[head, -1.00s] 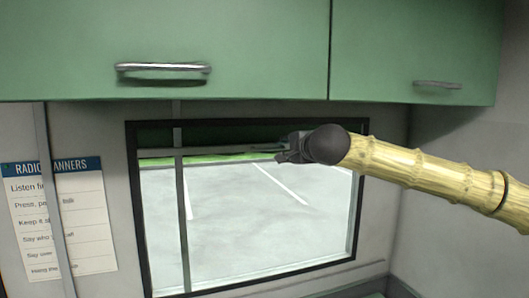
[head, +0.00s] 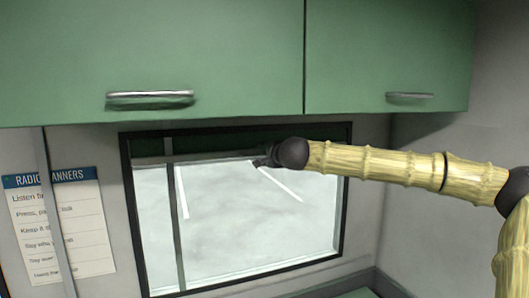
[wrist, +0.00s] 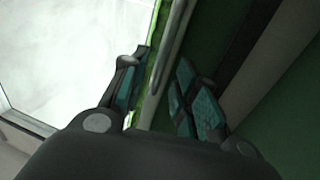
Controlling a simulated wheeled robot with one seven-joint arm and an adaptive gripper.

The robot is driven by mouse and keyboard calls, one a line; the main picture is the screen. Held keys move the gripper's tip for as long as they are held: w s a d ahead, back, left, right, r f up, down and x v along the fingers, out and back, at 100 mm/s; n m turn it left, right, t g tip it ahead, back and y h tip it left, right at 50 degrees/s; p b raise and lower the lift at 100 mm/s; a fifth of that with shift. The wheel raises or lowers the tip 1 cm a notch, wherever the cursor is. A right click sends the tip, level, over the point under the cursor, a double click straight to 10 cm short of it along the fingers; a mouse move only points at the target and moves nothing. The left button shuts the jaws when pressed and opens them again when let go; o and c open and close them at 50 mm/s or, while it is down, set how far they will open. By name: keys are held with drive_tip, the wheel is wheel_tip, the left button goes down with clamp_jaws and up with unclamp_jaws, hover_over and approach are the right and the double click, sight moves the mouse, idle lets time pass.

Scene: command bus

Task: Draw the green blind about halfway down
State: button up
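The green blind (head: 215,142) shows as a narrow dark green band across the top of the window in the head view. A pale grey bar (head: 205,158) runs along its lower edge. My gripper (head: 262,160) is at this bar, right of the window's middle. In the wrist view the bar (wrist: 174,35) runs between the two fingers of my gripper (wrist: 163,85), with the green blind cloth (wrist: 215,40) beyond the right finger. The fingers are apart, one on each side of the bar; I cannot tell whether either touches it. The fingertips are too small to read in the head view.
Green overhead cupboards with metal handles (head: 150,94) hang just above the window frame (head: 130,220). A grey vertical post (head: 175,225) crosses the window's left part. A poster (head: 65,225) is on the wall at left. The space before the lower window is clear.

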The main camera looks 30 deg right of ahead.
drive_tip(key=shift+w+a+f, duration=0.1)
drive_tip(key=shift+w+f, duration=0.15)
drive_tip(key=shift+w, duration=0.35)
drive_tip(key=shift+w+a+f, duration=0.1)
drive_tip(key=shift+w+f, duration=0.15)
drive_tip(key=shift+w, duration=0.3)
drive_tip(key=shift+s+d+r, duration=0.25)
drive_tip(key=shift+s+d, duration=0.05)
drive_tip(key=shift+s, duration=0.25)
drive_tip(key=shift+w+f, duration=0.1)
drive_tip(key=shift+w, duration=0.2)
drive_tip(key=shift+c, duration=1)
drive_tip(key=shift+w+a, duration=0.1)
drive_tip(key=shift+a, duration=0.05)
clamp_jaws()
drive_tip(key=shift+f, duration=0.1)
